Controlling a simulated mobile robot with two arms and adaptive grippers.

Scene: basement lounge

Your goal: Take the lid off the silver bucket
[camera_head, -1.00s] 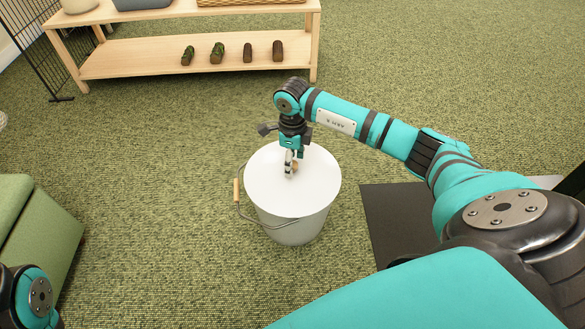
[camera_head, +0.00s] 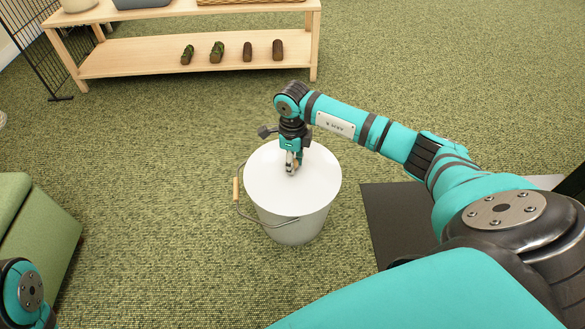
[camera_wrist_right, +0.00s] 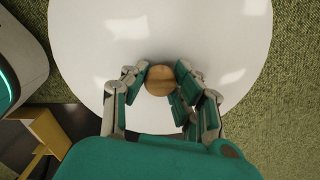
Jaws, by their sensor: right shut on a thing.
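The silver bucket (camera_head: 296,230) stands upright on the carpet in the middle of the head view, its wire handle with a wooden grip (camera_head: 236,189) hanging at its left side. A white round lid (camera_head: 312,188) covers its top; the lid also fills much of the right wrist view (camera_wrist_right: 225,40). My right gripper (camera_head: 291,168) is over the middle of the lid, pointing down, shut on the lid's round wooden knob (camera_wrist_right: 160,80). The fingers flank the knob in the wrist view. The lid looks seated on the rim. My left gripper is out of view.
A low wooden shelf (camera_head: 180,63) stands at the back with several small brown and mossy logs (camera_head: 217,52) on it. A green seat (camera_head: 35,235) is at the left. A dark mat or panel (camera_head: 395,215) lies right of the bucket. Carpet around the bucket is free.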

